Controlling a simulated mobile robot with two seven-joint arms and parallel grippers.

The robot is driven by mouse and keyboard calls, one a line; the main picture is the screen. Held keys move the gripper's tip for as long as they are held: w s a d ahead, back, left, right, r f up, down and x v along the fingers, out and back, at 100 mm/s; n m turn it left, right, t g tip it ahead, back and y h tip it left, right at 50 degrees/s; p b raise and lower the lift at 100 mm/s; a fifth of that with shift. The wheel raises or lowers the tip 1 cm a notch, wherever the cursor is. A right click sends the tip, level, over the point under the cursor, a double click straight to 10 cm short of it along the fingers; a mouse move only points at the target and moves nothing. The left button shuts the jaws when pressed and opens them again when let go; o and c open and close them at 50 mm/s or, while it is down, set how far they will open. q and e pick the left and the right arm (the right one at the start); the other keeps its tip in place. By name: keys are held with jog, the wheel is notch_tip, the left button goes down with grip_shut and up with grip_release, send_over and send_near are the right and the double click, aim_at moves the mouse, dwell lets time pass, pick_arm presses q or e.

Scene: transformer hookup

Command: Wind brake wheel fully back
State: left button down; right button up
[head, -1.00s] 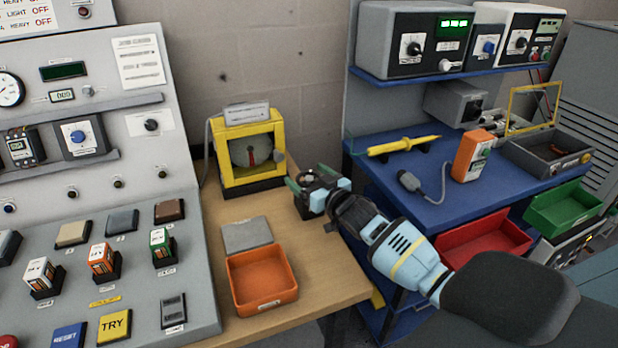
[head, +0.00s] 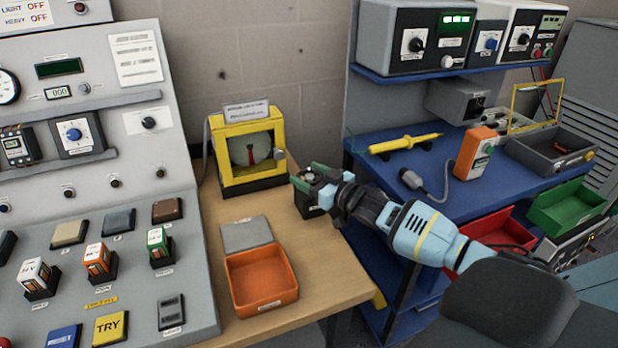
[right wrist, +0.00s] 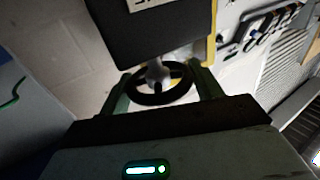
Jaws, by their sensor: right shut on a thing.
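The brake wheel (right wrist: 161,99) is a small black ring with a pale hub, in the middle of the right wrist view. It sits on a dark box (head: 309,206) at the back right of the wooden bench. My right gripper (head: 311,179) reaches in from the right in the head view and is shut on the wheel. In the right wrist view its two green fingers (right wrist: 163,90) stand on opposite sides of the rim. The gripper hides much of the wheel in the head view. My left gripper is not in view.
A yellow-framed gauge (head: 249,150) stands just left of the wheel's box. An orange tray (head: 262,303) lies in front on the bench. A sloped control panel (head: 120,280) is at left. A blue shelf unit (head: 425,205) stands at right, near my right arm.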

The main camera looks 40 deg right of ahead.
jog(key=shift+a+n+y+b, duration=0.1)
jog(key=shift+n+y+b, duration=0.3)
jog(key=shift+n+y, duration=0.15)
jog(key=shift+n+g+y+b, duration=0.4)
jog(key=shift+n+y+b, duration=0.2)
jog(key=shift+y, duration=0.45)
jog(key=shift+n+g+y+b, duration=0.5)
jog(key=shift+n+y, duration=0.05)
jog(key=shift+y, duration=0.25)
jog(key=shift+r, duration=0.1)
jog(key=o, duration=0.9)
jog(key=shift+o, duration=0.5)
